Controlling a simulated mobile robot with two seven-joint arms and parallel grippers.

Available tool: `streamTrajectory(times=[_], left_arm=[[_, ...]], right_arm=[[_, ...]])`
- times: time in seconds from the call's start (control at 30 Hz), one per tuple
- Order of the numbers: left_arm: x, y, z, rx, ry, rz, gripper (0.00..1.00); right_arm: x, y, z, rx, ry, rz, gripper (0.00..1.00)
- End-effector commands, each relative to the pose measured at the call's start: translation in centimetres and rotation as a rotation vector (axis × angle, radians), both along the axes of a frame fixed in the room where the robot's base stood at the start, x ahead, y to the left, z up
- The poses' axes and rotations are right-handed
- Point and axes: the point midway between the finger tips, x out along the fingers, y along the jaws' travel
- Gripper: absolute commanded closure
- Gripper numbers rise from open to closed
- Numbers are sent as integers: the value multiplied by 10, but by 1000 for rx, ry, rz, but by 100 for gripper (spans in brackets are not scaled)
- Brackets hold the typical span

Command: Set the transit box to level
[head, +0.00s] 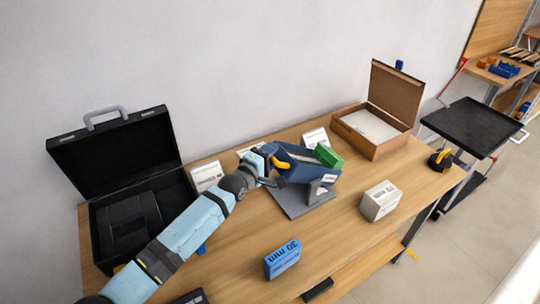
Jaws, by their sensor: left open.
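A dark blue box (296,153), which looks like the transit box, sits tilted on a grey stand (303,205) near the middle of the table. A green block (328,156) is at its right end. My left gripper (279,170) is open at the box's left side, with a yellow part beside its wall. I cannot tell whether it touches the box. My arm hides part of the box's left end. My right gripper is not in view.
An open black case (164,155) stands at the left and an open brown box (371,148) at the back right. A blue 30 mm box (282,259) and a white box (380,201) stand in front. White cards (206,176) stand along the wall.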

Motion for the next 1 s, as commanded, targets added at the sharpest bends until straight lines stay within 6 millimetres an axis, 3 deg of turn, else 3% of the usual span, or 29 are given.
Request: streamTrajectory(times=[0.03, 0.2, 0.4, 0.53, 0.7, 0.83, 1.0], left_arm=[[0, 0, 0, 0, 0, 0, 60], [0, 0, 0, 0, 0, 0, 99], [-1, 2, -3, 1, 1, 1, 100], [-9, 14, -25, 1, 4, 1, 100], [-21, 31, -61, 1, 4, 0, 100], [-24, 36, -73, 1, 3, 0, 100], [-26, 37, -75, -1, 4, -1, 100]], right_arm=[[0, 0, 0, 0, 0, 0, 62], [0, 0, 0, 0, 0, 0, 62], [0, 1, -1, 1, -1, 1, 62], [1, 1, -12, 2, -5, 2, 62], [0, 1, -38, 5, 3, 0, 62], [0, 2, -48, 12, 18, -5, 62], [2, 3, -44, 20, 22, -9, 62]])
